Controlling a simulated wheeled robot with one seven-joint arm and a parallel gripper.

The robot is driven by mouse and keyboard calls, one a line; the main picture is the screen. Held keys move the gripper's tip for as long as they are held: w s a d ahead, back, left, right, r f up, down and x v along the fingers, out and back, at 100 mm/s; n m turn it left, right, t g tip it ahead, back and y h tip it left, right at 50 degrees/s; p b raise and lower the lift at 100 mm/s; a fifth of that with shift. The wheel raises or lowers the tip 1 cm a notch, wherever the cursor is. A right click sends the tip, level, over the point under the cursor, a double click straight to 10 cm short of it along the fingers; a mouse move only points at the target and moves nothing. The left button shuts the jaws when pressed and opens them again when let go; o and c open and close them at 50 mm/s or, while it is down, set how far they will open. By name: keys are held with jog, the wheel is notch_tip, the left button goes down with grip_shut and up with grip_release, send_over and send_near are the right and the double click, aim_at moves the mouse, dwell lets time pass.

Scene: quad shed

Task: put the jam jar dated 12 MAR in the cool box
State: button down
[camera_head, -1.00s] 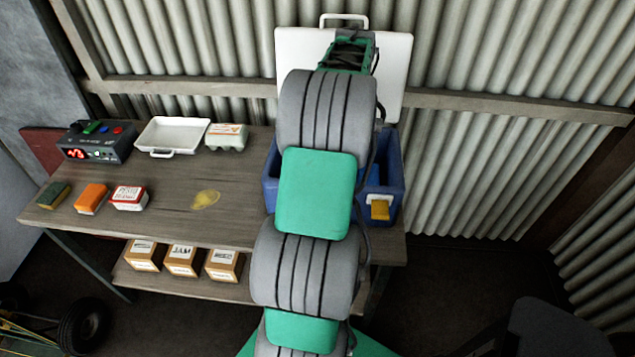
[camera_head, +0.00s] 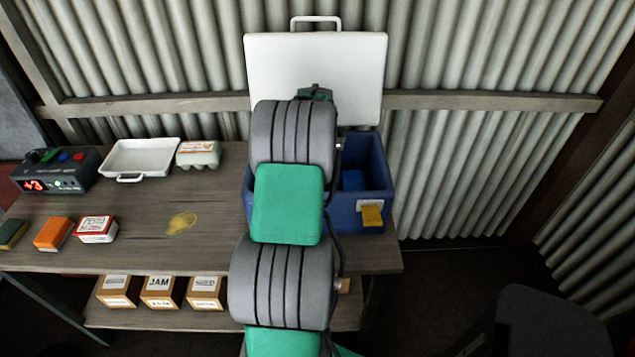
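The blue cool box (camera_head: 376,176) stands open at the right end of the bench, its white lid (camera_head: 315,72) raised against the wall behind. A blue item (camera_head: 353,180) shows inside it, and a yellow tag hangs on its front. My arm reaches over the box and covers its left part. My gripper is hidden behind my own arm, so what it holds cannot be seen. No jam jar is visible. A box labelled JAM (camera_head: 161,291) sits on the lower shelf between two similar boxes.
On the bench are a control unit with a red display (camera_head: 52,170), a white tray (camera_head: 140,158), an egg carton (camera_head: 198,153), a red-and-white box (camera_head: 96,228), an orange block (camera_head: 53,234) and a yellow stain (camera_head: 182,223). A dark chair (camera_head: 550,320) stands front right.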

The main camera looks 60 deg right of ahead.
jog(key=shift+f, duration=0.2)
jog(key=shift+f, duration=0.1)
jog(key=shift+c, duration=1.8)
grip_release()
jog(key=shift+f, duration=0.1)
